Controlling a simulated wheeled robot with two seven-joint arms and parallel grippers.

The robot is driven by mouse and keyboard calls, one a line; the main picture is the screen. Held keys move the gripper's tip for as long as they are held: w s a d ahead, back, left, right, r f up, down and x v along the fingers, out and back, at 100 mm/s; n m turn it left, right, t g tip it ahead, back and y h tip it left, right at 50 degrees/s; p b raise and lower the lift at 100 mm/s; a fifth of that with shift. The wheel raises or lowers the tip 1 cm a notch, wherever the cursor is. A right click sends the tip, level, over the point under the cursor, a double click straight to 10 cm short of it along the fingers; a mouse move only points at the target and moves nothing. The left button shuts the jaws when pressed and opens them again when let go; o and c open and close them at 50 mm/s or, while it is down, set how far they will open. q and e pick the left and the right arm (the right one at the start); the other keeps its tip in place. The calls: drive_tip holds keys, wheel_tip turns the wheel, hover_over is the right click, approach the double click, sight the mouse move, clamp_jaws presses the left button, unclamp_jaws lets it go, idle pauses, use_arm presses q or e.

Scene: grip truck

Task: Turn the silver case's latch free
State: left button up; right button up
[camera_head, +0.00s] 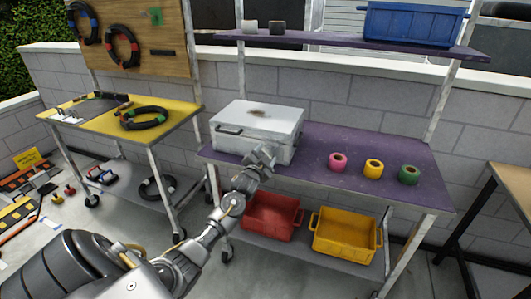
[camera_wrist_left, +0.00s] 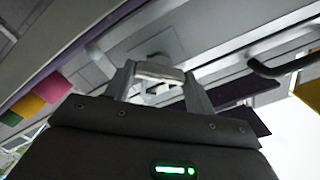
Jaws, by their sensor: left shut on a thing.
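The silver case (camera_head: 258,124) sits closed on the left part of the purple shelf, with a black handle on its front left. My left gripper (camera_head: 264,154) is at the case's front, right of that handle. In the left wrist view my left gripper (camera_wrist_left: 160,75) has its two fingers around a small pale metal piece at the case front, which looks like the latch (camera_wrist_left: 160,72). The handle (camera_wrist_left: 285,64) shows at the right of that view. In the head view the gripper hides the latch. My right gripper is not in view.
Pink (camera_head: 338,161), yellow (camera_head: 373,168) and green (camera_head: 409,174) tape rolls stand right of the case on the purple shelf (camera_head: 320,145). Red (camera_head: 271,217) and yellow (camera_head: 345,235) bins are below. A yellow cart (camera_head: 180,112) with a coiled cable stands left.

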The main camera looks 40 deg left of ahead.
use_arm(q)
drive_tip(key=m+p, duration=0.1)
drive_tip(key=m, duration=0.4)
drive_tip(key=shift+m+p, duration=0.3)
drive_tip(key=shift+p, duration=0.1)
drive_tip(key=shift+f+m+p, duration=0.15)
drive_tip(key=shift+m+p, duration=0.45)
drive_tip(key=shift+m, duration=1.5)
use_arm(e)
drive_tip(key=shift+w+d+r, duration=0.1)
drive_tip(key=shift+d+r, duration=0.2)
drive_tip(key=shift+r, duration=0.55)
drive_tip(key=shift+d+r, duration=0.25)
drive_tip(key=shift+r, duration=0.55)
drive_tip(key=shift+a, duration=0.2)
use_arm(q)
drive_tip(key=o, duration=1)
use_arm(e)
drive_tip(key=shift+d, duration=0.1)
